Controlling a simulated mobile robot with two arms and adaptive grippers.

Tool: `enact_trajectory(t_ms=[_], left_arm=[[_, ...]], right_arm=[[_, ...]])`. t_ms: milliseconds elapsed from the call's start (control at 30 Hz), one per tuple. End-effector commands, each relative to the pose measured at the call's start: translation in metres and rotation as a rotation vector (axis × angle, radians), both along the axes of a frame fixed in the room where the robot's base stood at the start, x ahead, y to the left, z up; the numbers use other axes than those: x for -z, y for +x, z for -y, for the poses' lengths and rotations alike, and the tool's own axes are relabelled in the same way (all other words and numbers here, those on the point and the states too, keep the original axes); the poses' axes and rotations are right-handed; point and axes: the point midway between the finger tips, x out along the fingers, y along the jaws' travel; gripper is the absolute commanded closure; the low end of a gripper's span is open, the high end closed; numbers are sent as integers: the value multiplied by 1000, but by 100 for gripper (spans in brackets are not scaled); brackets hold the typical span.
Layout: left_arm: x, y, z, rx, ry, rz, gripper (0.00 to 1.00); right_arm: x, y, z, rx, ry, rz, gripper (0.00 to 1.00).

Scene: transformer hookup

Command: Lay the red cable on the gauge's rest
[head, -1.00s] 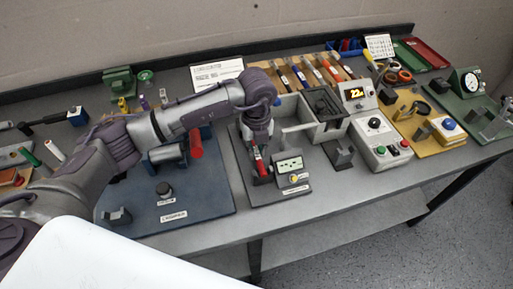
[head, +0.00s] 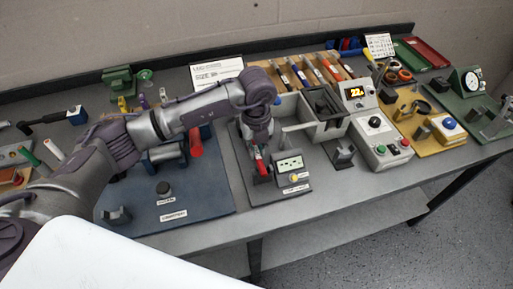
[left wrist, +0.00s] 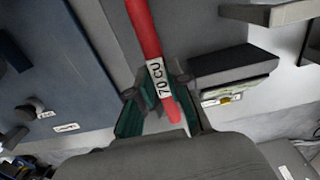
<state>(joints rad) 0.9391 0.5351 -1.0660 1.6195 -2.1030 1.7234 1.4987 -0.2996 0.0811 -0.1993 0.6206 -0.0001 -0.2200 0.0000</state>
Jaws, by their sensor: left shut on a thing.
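My left gripper (left wrist: 162,108) is shut on the red cable (left wrist: 143,30), a straight red rod with a white label reading "70 CU". In the head view the red cable (head: 260,161) slants down from the gripper over the grey gauge board (head: 245,190). A dark block, which looks like the rest (head: 262,179), is just under its lower end; I cannot tell whether they touch. The gauge (head: 290,165), a small box with a pale green face and a yellow button, stands just right of the cable. My right gripper is not in view.
A grey open box (head: 318,130) stands behind the gauge. A blue board (head: 205,195) with a cylinder is on the left. A control box with a lit display (head: 356,93) is on the right. Several coloured cables (head: 300,75) lie on a wooden rack behind.

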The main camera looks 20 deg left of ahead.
Motion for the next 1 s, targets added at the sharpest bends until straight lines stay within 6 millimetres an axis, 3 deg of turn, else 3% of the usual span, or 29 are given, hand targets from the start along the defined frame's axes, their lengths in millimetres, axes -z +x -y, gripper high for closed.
enact_trajectory(t_ms=[333, 367, 500, 800, 1000], left_arm=[[5, 0, 0, 0, 0, 1, 100], [4, 0, 0, 0, 0, 1, 78], [4, 0, 0, 0, 0, 0, 55], [4, 0, 0, 0, 0, 0, 54], [-7, 0, 0, 0, 0, 1, 54]], right_arm=[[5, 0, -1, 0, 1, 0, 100], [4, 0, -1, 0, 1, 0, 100], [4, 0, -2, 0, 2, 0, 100], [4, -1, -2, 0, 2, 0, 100], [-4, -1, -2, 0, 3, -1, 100]])
